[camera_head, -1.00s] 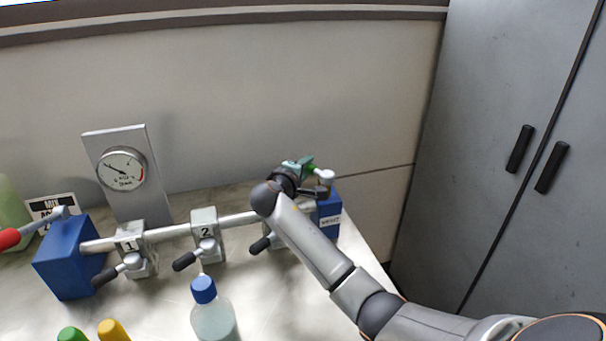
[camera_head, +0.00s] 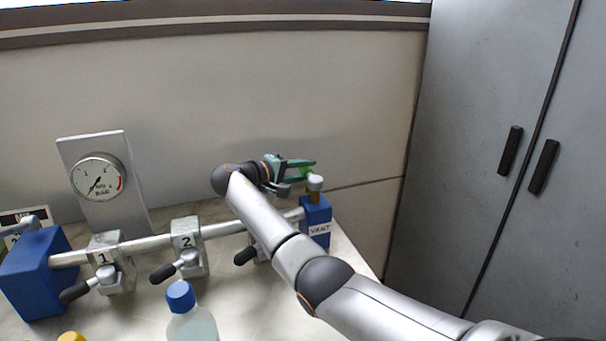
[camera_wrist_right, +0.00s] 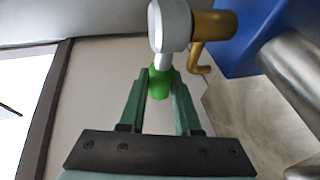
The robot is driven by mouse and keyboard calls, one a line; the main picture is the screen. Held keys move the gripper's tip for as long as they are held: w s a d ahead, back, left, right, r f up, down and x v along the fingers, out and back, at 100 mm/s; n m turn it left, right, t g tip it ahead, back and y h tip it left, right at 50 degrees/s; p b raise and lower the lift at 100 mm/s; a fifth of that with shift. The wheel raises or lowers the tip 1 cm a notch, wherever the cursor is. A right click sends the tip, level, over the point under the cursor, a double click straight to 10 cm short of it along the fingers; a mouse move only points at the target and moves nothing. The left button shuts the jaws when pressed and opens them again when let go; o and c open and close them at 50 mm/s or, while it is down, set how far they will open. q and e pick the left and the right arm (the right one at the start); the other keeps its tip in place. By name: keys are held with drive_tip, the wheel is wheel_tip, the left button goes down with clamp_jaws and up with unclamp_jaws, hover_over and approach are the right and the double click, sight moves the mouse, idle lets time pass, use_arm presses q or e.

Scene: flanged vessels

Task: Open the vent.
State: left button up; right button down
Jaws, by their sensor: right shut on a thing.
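The vent is a blue block (camera_head: 315,225) with a "VENT" label at the right end of the silver pipe, with a brass valve (camera_head: 315,196) and a grey hub (camera_head: 315,182) on top. The vent lever's green grip (camera_head: 308,172) points left and back from the hub. My right gripper (camera_head: 311,168) is shut on the green grip. In the right wrist view the grip (camera_wrist_right: 160,82) sits between both green fingers (camera_wrist_right: 159,92), with the grey hub (camera_wrist_right: 170,25) and brass spout (camera_wrist_right: 201,60) beyond. My left gripper is out of view.
Valves 1 (camera_head: 112,268) and 2 (camera_head: 190,258) sit along the pipe; a third dark lever (camera_head: 246,255) is partly behind my arm. A pressure gauge (camera_head: 98,178) stands behind. A blue-capped bottle (camera_head: 190,318) is in front. A grey cabinet (camera_head: 490,220) stands right.

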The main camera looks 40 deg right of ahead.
drive_tip(key=shift+s+d, duration=0.15)
drive_tip(key=c, duration=0.6)
unclamp_jaws()
drive_tip(key=v, duration=1.2)
drive_tip(key=shift+a+r+b, duration=0.1)
drive_tip(key=shift+a+b, duration=0.15)
drive_tip(key=shift+b, duration=0.15)
